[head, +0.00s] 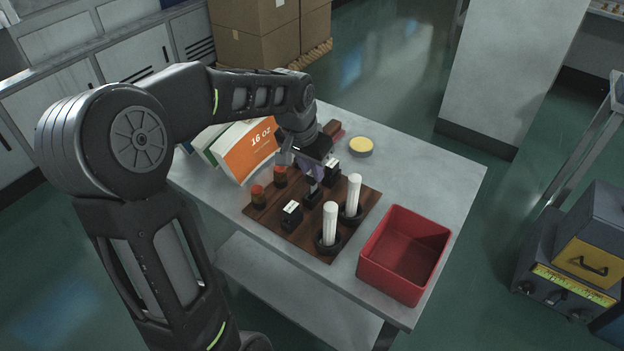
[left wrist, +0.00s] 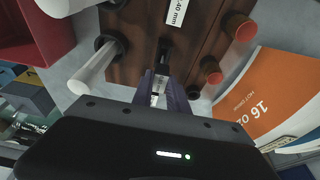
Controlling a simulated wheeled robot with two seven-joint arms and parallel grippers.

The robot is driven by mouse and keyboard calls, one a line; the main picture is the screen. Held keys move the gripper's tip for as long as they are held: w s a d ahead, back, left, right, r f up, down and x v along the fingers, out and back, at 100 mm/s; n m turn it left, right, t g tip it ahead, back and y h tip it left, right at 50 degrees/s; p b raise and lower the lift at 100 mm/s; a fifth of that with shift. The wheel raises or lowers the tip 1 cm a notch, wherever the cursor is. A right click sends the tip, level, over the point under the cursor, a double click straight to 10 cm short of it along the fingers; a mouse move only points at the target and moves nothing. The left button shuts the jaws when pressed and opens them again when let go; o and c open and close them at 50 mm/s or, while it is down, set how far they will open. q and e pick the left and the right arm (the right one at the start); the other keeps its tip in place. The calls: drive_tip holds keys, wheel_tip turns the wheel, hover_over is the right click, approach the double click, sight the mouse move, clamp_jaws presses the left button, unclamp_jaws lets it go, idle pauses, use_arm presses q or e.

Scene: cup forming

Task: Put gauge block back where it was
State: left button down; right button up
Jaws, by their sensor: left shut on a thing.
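My left gripper (head: 312,183) reaches down over the brown wooden board (head: 265,222) on the metal table. In the left wrist view its purple-grey fingers (left wrist: 164,92) are shut on a small, narrow, silvery gauge block (left wrist: 156,86). The block's lower end is close to a small black holder (left wrist: 165,50) on the board; I cannot tell whether it is seated. A black holder with a white label (head: 291,212) stands to the left on the board, and another labelled one (head: 331,171) is behind the gripper. My right gripper is not in view.
Two white cylinders (head: 330,223) (head: 353,195) stand upright in black rings on the board. A red bin (head: 404,252), a yellow-topped disc (head: 361,147) and an orange-white 16 OZ panel (head: 248,150) surround the board. The table's right rear is clear.

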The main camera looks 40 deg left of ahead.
sight(310, 175)
use_arm(q)
drive_tip(key=shift+f, duration=1.75)
drive_tip(key=shift+f, duration=0.15)
drive_tip(key=c, duration=1.3)
unclamp_jaws()
drive_tip(key=shift+r, duration=0.55)
drive_tip(key=v, duration=1.1)
drive_tip(key=shift+r, duration=0.15)
drive_tip(key=shift+s, duration=0.1)
